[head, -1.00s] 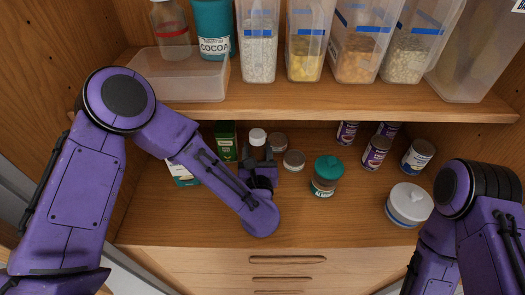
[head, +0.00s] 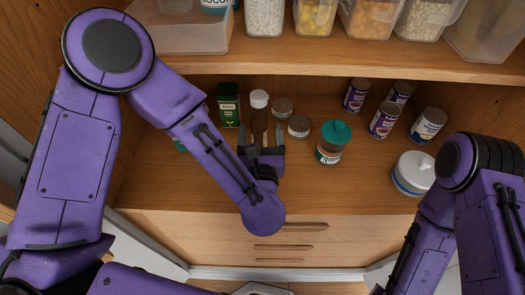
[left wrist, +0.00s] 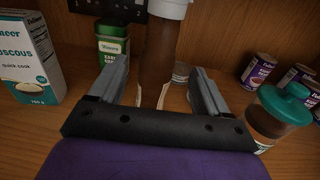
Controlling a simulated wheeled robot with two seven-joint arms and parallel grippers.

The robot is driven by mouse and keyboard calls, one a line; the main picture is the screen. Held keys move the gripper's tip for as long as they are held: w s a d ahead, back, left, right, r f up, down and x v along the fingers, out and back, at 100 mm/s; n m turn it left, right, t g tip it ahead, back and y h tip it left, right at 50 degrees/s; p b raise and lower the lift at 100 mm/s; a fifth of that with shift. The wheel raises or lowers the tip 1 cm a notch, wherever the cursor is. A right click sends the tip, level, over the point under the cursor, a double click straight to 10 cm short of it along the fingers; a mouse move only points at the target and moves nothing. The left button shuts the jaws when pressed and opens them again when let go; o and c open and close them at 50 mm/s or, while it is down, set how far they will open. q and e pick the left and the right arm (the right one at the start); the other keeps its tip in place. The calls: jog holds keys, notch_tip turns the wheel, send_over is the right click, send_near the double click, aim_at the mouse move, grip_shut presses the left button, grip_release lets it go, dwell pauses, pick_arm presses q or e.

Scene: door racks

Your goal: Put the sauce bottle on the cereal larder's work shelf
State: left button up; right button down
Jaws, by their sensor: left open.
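The sauce bottle (head: 259,122) is brown with a white cap and stands upright on the larder's work shelf (head: 335,192). My left gripper (head: 262,152) is open, just in front of the bottle in the head view. In the left wrist view, the bottle (left wrist: 160,45) shows between the two spread fingers, with its lower part near the fingertips. I see no finger pressing on it. The bottle's base is partly hidden by the gripper in the head view. My right arm is at the right edge; its gripper is out of view.
A green tin (head: 228,104), small jars (head: 299,127) and a teal-lidded jar (head: 333,142) stand near the bottle. Several cans (head: 384,120) and a white lidded pot (head: 413,173) are on the right. A couscous box (left wrist: 30,60) is at left. An upper shelf (head: 330,62) overhangs.

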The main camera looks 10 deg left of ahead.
pick_arm(q)
jog(key=b+v, duration=0.1)
jog(key=v, duration=0.4)
jog(key=shift+s, duration=0.1)
pick_arm(e)
notch_tip(320, 180, down, 2)
jog(key=shift+f, duration=0.15)
pick_arm(q)
jog(key=shift+r, duration=0.1)
